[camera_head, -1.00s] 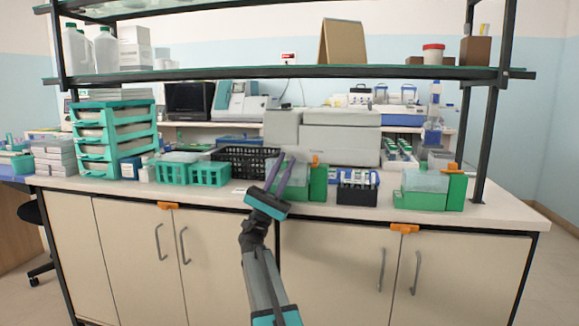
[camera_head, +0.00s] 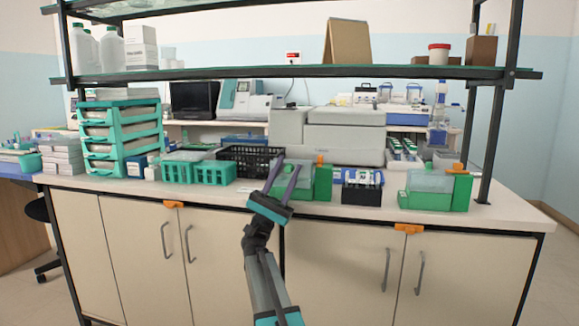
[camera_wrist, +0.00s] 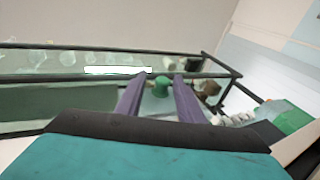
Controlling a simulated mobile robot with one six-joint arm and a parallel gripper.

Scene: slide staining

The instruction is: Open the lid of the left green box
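The left green box (camera_head: 322,183) stands near the counter's front edge, with a pale translucent lid (camera_head: 305,178) and an orange piece on top at its right. The lid looks shut, though my fingers partly cover the box's left side. My gripper (camera_head: 289,163) is in front of that left side, its two purple fingers pointing up and apart, with nothing seen held. In the wrist view the fingers (camera_wrist: 158,80) are also apart. A small green thing (camera_wrist: 161,86) shows between them; I cannot tell what it is.
A similar green box (camera_head: 428,200) stands at the right. A dark rack with a blue top (camera_head: 362,192) is between the boxes. A black basket (camera_head: 245,160) and teal racks (camera_head: 214,174) are at left. A shelf (camera_head: 290,74) runs overhead.

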